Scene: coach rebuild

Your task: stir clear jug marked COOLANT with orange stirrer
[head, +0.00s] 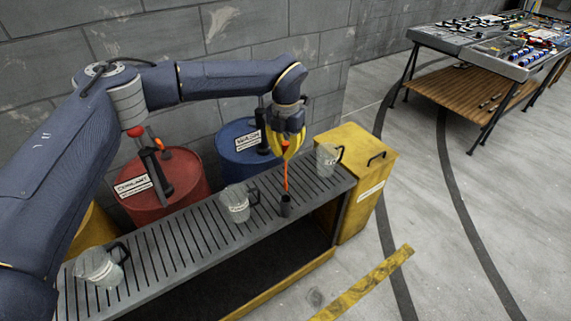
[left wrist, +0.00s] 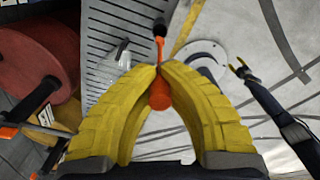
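My left gripper (head: 288,150) is shut on the orange stirrer (head: 286,178) above the bench. In the left wrist view the yellow fingers (left wrist: 160,72) meet around the stirrer's orange knob (left wrist: 160,95). The stirrer's lower end is at a small dark holder (head: 286,206) and seems to be inside it. Three clear jugs with dark handles stand on the slatted bench: one at the near left (head: 98,268), one in the middle (head: 237,203), one at the far right end (head: 327,160). Their labels are too small to read. My right gripper (left wrist: 240,68) looks open and empty in the left wrist view.
A red drum marked COOLANT (head: 182,181) and a blue drum (head: 232,150) stand behind the slatted bench (head: 180,258). A yellow cabinet (head: 368,192) adjoins the bench's right end. A workbench with controls (head: 455,42) is far off at the right.

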